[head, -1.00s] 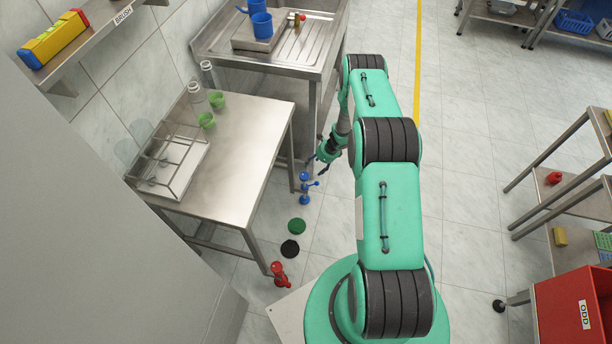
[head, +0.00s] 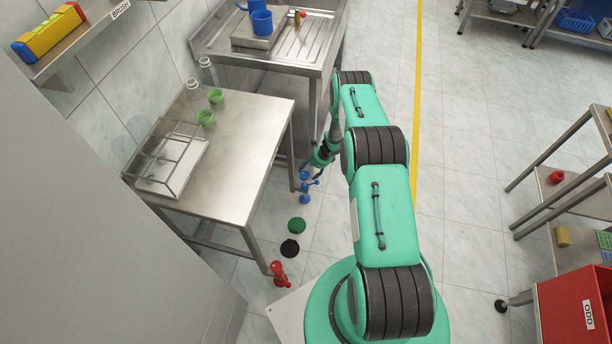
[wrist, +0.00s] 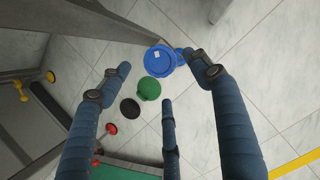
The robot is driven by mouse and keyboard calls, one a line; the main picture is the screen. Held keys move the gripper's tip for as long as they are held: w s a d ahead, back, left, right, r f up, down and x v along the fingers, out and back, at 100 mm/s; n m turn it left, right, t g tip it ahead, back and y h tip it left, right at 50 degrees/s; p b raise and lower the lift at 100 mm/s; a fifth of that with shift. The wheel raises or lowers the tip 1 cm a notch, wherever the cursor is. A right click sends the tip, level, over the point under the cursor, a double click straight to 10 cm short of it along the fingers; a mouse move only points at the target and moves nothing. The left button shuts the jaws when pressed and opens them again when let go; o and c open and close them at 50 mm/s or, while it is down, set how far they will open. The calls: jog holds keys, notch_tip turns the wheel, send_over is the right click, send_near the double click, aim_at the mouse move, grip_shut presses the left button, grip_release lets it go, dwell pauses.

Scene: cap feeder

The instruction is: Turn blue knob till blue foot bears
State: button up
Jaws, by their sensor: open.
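My gripper (head: 316,166) is open just above and behind the knob in the head view. Its fingers (wrist: 160,75) are spread and hold nothing. Whether a finger touches the knob, and whether the foot meets the floor, I cannot tell.
A green disc (head: 296,225), a black disc (head: 290,248) and a red knobbed foot (head: 279,273) stand near the table's front edge. The steel table (head: 235,150) carries a wire rack (head: 170,165) and green cups (head: 206,118).

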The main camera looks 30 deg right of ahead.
aim_at(305, 175)
jog(key=shift+b+x, duration=0.65)
jog(key=shift+x, duration=2.3)
jog(key=c, duration=1.1)
jog(key=shift+m, duration=0.3)
